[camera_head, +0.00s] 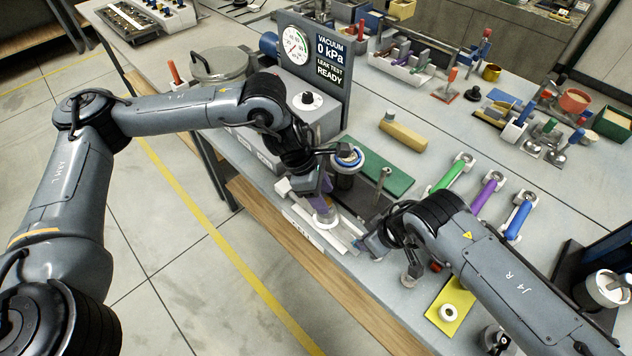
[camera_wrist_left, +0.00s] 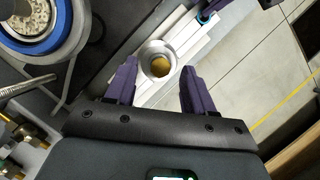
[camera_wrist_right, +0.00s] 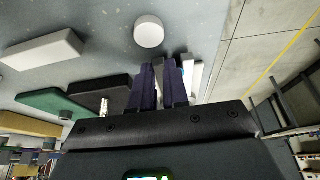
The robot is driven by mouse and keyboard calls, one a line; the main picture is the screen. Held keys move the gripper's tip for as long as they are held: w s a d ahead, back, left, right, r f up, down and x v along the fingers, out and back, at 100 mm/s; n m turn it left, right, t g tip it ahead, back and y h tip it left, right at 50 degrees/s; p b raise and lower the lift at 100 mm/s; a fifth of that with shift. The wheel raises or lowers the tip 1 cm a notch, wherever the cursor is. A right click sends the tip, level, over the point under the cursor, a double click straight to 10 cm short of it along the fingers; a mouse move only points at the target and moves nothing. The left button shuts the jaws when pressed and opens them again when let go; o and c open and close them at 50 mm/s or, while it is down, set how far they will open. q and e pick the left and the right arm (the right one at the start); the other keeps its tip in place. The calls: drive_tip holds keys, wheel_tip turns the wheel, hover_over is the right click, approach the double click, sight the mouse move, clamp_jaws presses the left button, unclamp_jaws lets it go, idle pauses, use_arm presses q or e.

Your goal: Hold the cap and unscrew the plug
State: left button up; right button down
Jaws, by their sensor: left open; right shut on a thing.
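A pale round metal cup with a yellowish inside, which looks like the cap (camera_wrist_left: 160,62), sits on a white rail fixture (camera_wrist_left: 196,46) in the left wrist view. The cup also shows in the head view (camera_head: 326,217) near the bench's front edge. My left gripper (camera_wrist_left: 158,75) is open, its purple fingertips on either side of the cup; contact cannot be told. My right gripper (camera_head: 366,246) is beside the fixture's right end. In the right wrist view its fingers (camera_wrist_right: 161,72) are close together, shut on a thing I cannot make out. I cannot pick out the plug.
The gauge box (camera_head: 304,100) with its READY panel stands behind the left arm. A green mat (camera_head: 392,178) lies behind the grippers. Green, purple and blue handled tools (camera_head: 484,194) lie to the right. A yellow mat (camera_head: 437,304) with a white ring is in front right.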

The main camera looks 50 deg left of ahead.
use_arm(q)
drive_tip(key=shift+w+d+f, duration=0.15)
drive_tip(key=shift+d+f, duration=0.05)
drive_tip(key=shift+f, duration=0.45)
clamp_jaws()
